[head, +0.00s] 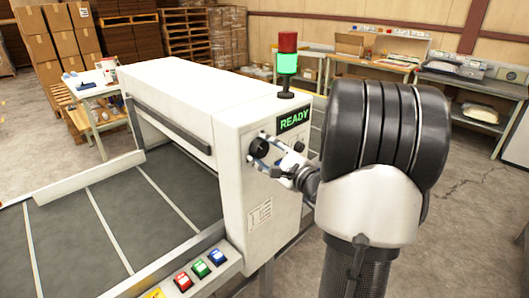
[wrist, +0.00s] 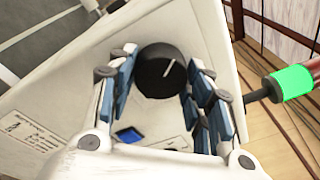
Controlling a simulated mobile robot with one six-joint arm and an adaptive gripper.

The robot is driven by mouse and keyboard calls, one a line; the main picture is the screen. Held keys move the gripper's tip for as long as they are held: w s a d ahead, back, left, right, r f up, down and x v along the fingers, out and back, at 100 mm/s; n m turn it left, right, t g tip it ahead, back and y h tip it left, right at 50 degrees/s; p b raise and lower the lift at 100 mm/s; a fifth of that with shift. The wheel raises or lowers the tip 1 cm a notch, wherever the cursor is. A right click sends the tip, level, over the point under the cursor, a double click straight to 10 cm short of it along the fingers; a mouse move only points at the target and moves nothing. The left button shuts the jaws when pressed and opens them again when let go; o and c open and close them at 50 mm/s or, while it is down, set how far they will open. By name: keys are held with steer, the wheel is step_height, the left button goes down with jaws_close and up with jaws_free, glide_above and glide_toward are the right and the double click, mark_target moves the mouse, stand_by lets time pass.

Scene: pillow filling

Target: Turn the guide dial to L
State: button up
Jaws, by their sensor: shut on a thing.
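The guide dial (head: 258,148) is a round black knob on the white end panel of the machine (head: 237,195). In the wrist view the dial (wrist: 160,74) shows a white pointer line, tilted toward the upper right of the picture. My gripper (head: 268,152) reaches the panel from the right. In the wrist view my gripper (wrist: 164,66) has its blue-padded fingers on both sides of the dial, shut on it. I cannot make out any letters around the dial; fingers hide part of its surroundings.
A lit READY display (head: 295,120) sits just above the dial. A signal tower (head: 287,64) with a green light stands on top of the machine. Red, green and blue buttons (head: 200,268) line the front rail. Worktables (head: 370,62) stand behind; the concrete floor at right is clear.

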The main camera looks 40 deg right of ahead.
steer(key=n, duration=0.5)
steer(key=shift+n+t, duration=0.3)
steer(key=shift+t, duration=0.1)
steer(key=n, duration=0.4)
steer(key=shift+n+t+y, duration=0.3)
steer(key=shift+n, duration=0.1)
steer(key=n, duration=0.5)
steer(key=shift+d+y, duration=0.1)
steer(key=shift+y, duration=0.2)
steer(key=n+y, duration=0.1)
steer(key=n, duration=0.4)
steer(key=shift+n, duration=0.3)
steer(key=o, duration=1.1)
steer(key=s, duration=0.4)
steer(key=s+f, duration=0.1)
steer(key=s, duration=0.7)
steer(key=shift+f, duration=0.3)
